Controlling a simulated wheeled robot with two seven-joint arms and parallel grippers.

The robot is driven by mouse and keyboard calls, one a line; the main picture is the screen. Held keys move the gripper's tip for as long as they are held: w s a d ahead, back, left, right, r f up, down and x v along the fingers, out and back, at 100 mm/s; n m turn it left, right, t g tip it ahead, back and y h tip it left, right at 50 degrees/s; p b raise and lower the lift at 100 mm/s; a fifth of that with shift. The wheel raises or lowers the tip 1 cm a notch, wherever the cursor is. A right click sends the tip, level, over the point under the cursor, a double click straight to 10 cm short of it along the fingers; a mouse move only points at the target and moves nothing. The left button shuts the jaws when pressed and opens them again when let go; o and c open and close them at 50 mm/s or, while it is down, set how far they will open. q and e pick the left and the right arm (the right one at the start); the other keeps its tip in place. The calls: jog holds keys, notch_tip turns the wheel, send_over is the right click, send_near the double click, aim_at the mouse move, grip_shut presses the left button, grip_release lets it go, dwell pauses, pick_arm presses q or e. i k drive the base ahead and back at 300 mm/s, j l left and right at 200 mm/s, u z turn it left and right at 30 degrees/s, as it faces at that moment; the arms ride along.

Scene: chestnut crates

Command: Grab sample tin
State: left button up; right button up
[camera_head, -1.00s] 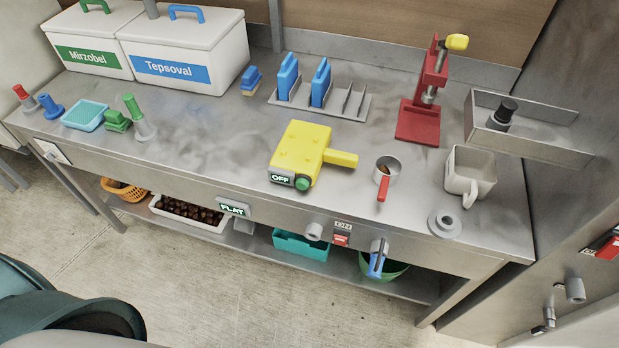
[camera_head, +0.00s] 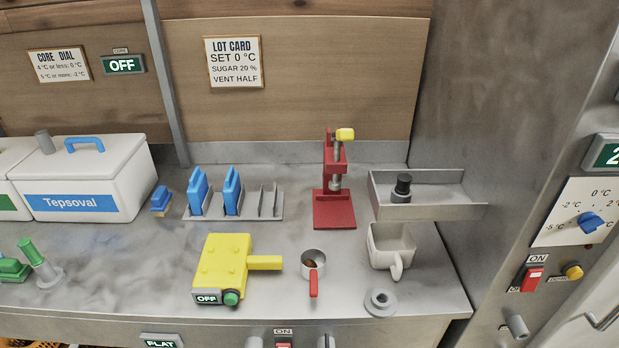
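A small round metal tin (camera_head: 314,262) with a red handle (camera_head: 313,284) stands upright on the steel counter (camera_head: 140,270). Its handle points toward the front edge. Something brown lies inside it. I take it to be the sample tin; no label shows on it. Neither of my grippers is in view.
A yellow device (camera_head: 223,262) marked OFF stands left of the tin, its side arm reaching toward it. A white mug (camera_head: 391,248) and a grey ring (camera_head: 380,303) are to the right. A red press (camera_head: 334,195) stands behind. The counter just before the tin is clear.

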aim_at(319, 257)
jog(key=z, duration=0.45)
jog(key=j+z, duration=0.2)
jog(key=z, duration=0.25)
jog(key=k+j+z, duration=0.1)
jog(key=z, duration=0.35)
jog(key=k+j+z, duration=0.15)
jog(key=z, duration=0.3)
jog(key=k+j+z, duration=0.45)
jog(key=k+j, duration=0.4)
jog(key=k, duration=0.15)
